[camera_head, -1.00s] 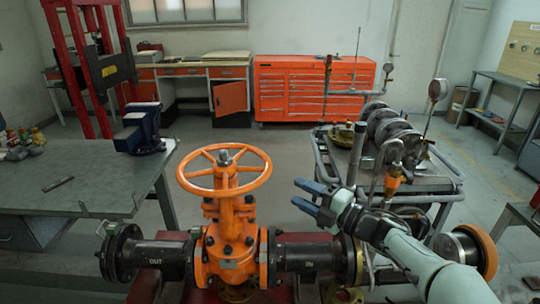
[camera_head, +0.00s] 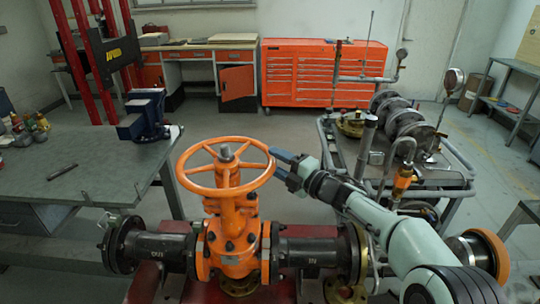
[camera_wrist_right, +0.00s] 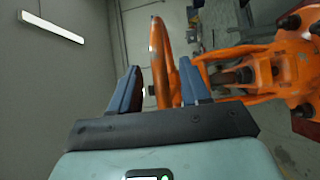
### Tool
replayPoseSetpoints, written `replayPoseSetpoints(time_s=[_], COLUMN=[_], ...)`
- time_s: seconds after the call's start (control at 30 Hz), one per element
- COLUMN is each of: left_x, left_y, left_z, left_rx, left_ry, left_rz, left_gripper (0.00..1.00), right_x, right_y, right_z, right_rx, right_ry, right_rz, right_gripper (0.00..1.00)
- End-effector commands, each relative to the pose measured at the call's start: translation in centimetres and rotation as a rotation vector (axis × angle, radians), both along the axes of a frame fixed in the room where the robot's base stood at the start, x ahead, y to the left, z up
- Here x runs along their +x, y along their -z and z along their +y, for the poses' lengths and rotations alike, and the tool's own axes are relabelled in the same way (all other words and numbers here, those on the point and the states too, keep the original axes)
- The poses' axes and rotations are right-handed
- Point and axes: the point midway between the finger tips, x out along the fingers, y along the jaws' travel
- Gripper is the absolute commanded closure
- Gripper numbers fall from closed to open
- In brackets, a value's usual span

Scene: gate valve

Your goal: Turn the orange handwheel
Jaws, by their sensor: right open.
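The orange handwheel (camera_head: 190,156) sits level on top of the orange gate valve (camera_head: 232,240), in the middle of the head view. My right gripper (camera_head: 277,160) is at the right side of the wheel's rim, with its blue fingers open. In the right wrist view the handwheel (camera_wrist_right: 160,62) rim passes between the two open fingers of the gripper (camera_wrist_right: 157,85). I cannot tell whether either finger touches the rim. My left gripper is not in view.
Black pipes (camera_head: 160,250) run left and right from the valve. A grey workbench (camera_head: 85,185) with a blue vise (camera_head: 145,115) stands at left. A cart (camera_head: 460,175) with metal parts is at right. A red tool cabinet (camera_head: 310,75) stands at the back.

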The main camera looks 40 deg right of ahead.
Motion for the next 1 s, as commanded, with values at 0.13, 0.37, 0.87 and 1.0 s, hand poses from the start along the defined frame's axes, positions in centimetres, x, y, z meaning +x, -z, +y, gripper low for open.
replayPoseSetpoints(time_s=[0.13,0.37,0.87,1.0], left_x=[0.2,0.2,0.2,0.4], left_y=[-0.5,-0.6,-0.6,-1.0], left_z=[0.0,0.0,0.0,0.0], left_rx=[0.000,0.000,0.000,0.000], left_ry=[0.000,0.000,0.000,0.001], left_rz=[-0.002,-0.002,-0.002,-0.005], left_gripper=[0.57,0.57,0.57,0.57], right_x=[1.9,2.7,2.7,2.9], right_y=[-0.1,-0.1,-0.1,-0.2], right_z=[0.4,0.5,0.5,0.1], right_rx=[0.000,-0.001,0.000,0.001], right_ry=[-0.001,-0.001,0.000,-0.003], right_rz=[0.000,0.000,0.000,0.000], right_gripper=[0.54,0.54,1.00,1.00])
